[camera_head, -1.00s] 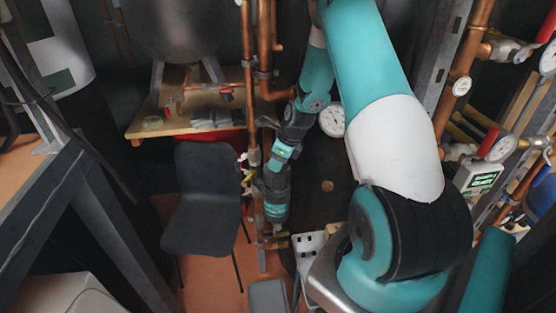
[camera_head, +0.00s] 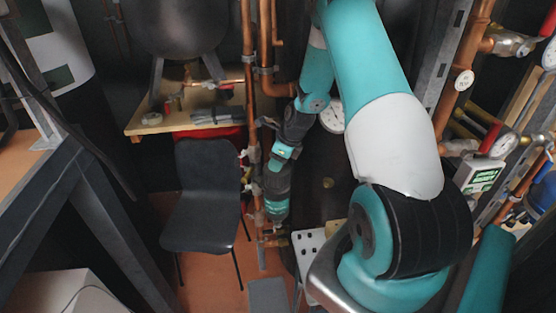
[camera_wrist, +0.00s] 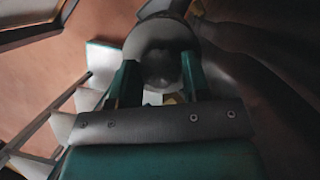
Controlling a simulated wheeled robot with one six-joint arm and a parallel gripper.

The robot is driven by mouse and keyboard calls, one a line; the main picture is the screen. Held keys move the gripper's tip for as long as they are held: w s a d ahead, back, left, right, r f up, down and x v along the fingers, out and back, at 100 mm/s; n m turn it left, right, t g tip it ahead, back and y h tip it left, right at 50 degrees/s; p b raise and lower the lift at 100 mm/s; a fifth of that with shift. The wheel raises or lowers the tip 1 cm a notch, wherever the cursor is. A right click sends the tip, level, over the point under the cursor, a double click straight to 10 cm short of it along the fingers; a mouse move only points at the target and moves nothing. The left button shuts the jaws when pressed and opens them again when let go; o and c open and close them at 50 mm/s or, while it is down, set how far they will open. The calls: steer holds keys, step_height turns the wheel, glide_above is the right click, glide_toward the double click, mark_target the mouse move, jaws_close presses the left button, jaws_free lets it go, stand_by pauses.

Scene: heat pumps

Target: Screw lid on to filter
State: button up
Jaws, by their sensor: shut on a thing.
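My gripper (camera_wrist: 157,82) has its two teal fingers closed around a round grey part, seen from above in the wrist view. This looks like the lid (camera_wrist: 160,48), with a darker round centre. In the head view my gripper (camera_head: 277,213) points down at the end of the arm, beside the vertical copper pipes and near the low pipework. There the lid is too small and covered to make out. The filter cannot be told apart from the lid or the fittings under the gripper, so whether they touch is unclear.
A dark chair (camera_head: 203,195) stands left of my gripper. Copper pipes (camera_head: 249,100) run close on its left side, and a round gauge (camera_head: 332,117) is behind the arm. A wooden shelf (camera_head: 170,126) holds small items. A white perforated part (camera_head: 307,243) stands low on the right.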

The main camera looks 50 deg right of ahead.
steer(key=shift+f+b, duration=0.4)
steer(key=shift+f, duration=0.6)
stand_by(1.2)
steer(key=m+h, duration=0.1)
steer(key=m, duration=0.1)
steer(key=shift+a+r+m+p, duration=0.1)
steer(key=shift+a+m+p, duration=0.05)
steer(key=shift+m+p, duration=0.2)
steer(key=shift+m, duration=0.45)
steer(key=m+h, duration=0.1)
steer(key=m, duration=0.2)
steer(key=o, duration=1.1)
